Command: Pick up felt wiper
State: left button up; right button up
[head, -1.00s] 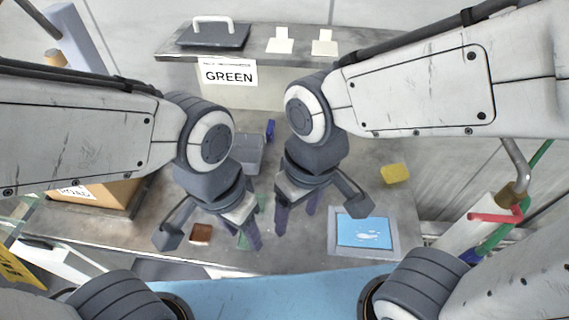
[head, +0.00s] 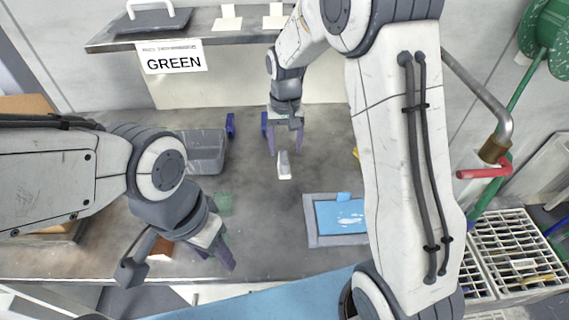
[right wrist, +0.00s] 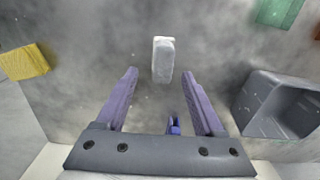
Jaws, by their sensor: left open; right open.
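A small pale block, white on top and grey on its side, looks like the felt wiper (head: 284,168). It lies on the grey table in the middle of the head view and also shows in the right wrist view (right wrist: 163,60). My right gripper (head: 285,147) is open just behind it, pointing down. In the right wrist view the block's near end appears between the open fingertips (right wrist: 160,76), with nothing gripped; the height gap is unclear. My left gripper (head: 220,252) is open and empty near the table's front edge.
A grey bin (head: 204,153) stands left of the block. A blue cloth in a grey tray (head: 311,226) lies front right. A yellow sponge (right wrist: 25,62) is mostly hidden by my right arm in the head view. A green pad (head: 224,204) lies near my left gripper. A shelf (head: 112,40) stands behind.

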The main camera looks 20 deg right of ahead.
aim_at(284, 156)
jog(key=f, duration=0.5)
jog(key=shift+s+a+f+p, duration=0.15)
jog(key=shift+s+a+p, duration=0.1)
jog(key=shift+p, duration=0.15)
grip_shut()
